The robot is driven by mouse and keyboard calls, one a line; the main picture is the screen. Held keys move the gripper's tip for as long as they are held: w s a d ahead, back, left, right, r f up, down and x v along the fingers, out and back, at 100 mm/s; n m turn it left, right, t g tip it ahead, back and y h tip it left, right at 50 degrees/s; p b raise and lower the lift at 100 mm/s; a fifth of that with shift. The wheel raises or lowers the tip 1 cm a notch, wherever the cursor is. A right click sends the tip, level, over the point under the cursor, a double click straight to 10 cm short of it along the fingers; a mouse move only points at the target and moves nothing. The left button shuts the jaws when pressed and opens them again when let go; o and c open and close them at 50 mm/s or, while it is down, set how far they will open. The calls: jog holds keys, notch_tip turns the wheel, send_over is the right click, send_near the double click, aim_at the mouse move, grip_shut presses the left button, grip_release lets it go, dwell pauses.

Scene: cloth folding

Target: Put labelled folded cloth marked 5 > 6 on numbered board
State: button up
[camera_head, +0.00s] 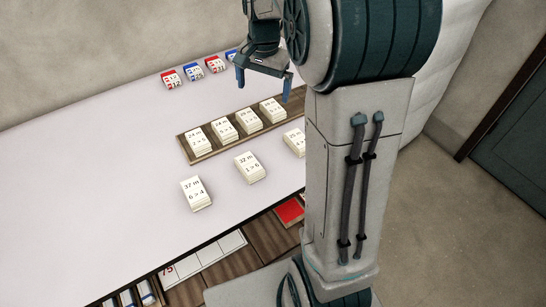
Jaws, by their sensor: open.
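Several cream folded cloths with printed labels lie on the pale table. A row of them, including one cloth (197,138), sits on a dark wooden board (185,150). In front lie a cloth that seems marked 6 > 4 (196,193), one that seems marked 1 > 6 (250,167), and a third (294,141) partly behind my arm. I cannot make out a 5 > 6 label. A lower surface has white panels with a red number (208,256); I cannot tell whether this is the numbered board. My gripper (263,85) is open and empty above the board's far right end.
Red and blue labelled stacks (192,72) stand along the back of the table by the wall. Below the table's front edge is a wooden surface with a red square (290,210). My arm hides the table's right side. The table's left part (70,190) is clear.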

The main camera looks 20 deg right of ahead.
jog(key=s+a+f+n, duration=0.1)
jog(key=s+a+n, duration=0.2)
jog(key=s, duration=0.7)
jog(key=s+a+f+n+t, duration=0.1)
jog(key=s+a+n, duration=0.2)
jog(key=s+n, duration=0.3)
jog(key=s, duration=0.5)
jog(key=shift+s+f, duration=0.15)
jog(key=shift+s, duration=0.15)
